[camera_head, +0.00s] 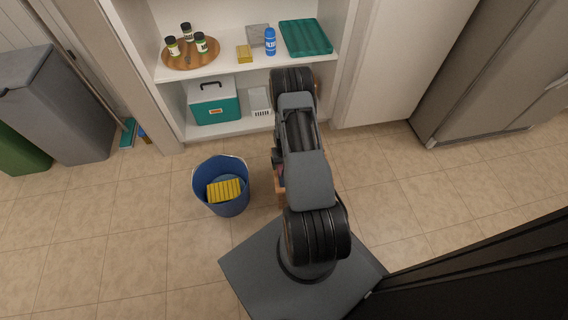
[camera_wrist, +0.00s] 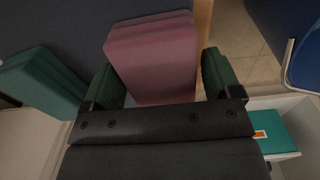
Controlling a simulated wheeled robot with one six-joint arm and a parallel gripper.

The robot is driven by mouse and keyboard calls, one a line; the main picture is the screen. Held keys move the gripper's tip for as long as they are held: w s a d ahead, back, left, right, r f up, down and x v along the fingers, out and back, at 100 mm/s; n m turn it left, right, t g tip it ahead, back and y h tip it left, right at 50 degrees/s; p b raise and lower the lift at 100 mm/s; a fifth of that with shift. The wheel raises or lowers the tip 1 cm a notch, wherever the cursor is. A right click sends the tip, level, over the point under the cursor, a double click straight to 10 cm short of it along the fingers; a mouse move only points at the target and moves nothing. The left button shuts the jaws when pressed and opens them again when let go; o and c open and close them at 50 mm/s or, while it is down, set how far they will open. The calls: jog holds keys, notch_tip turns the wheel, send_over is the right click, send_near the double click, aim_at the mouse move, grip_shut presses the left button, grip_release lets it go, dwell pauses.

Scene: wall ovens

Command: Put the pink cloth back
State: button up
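The pink cloth (camera_wrist: 152,55) is a folded stack between the two fingers of my gripper (camera_wrist: 160,75) in the wrist view. The fingers flank it closely, and it appears held. In the head view my arm hides the gripper and most of the cloth; only a small pinkish patch (camera_head: 281,170) shows beside the arm. A folded teal stack (camera_head: 305,38) lies at the right end of the upper shelf (camera_head: 235,67); it also shows in the wrist view (camera_wrist: 42,82).
A blue bucket (camera_head: 222,205) with a yellow sponge (camera_head: 225,190) stands left of my arm. A wooden thing (camera_head: 281,190) is partly hidden under the arm. A teal cooler (camera_head: 215,105) is on the lower shelf. Floor at right is clear.

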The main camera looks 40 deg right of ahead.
jog(key=shift+o, duration=0.6)
jog(key=shift+r, duration=0.1)
jog(key=w+a+r+n+p, duration=0.1)
jog(key=a+r+p, duration=0.15)
jog(key=r, duration=1.05)
jog(key=w+a+r+n+p, duration=0.1)
jog(key=a+r+p, duration=0.15)
jog(key=r, duration=1.05)
jog(key=s+a+r+n+t, duration=0.1)
jog(key=s+a+r, duration=0.6)
jog(key=r, duration=0.2)
jog(key=s+a+r+n+t, duration=0.1)
jog(key=s+a+r+n, duration=0.1)
jog(key=s+a+r, duration=0.4)
notch_tip(320, 180, up, 4)
jog(key=shift+s+a+r+t+b, duration=0.25)
jog(key=shift+s+a+t+b, duration=0.15)
jog(key=shift+a, duration=0.85)
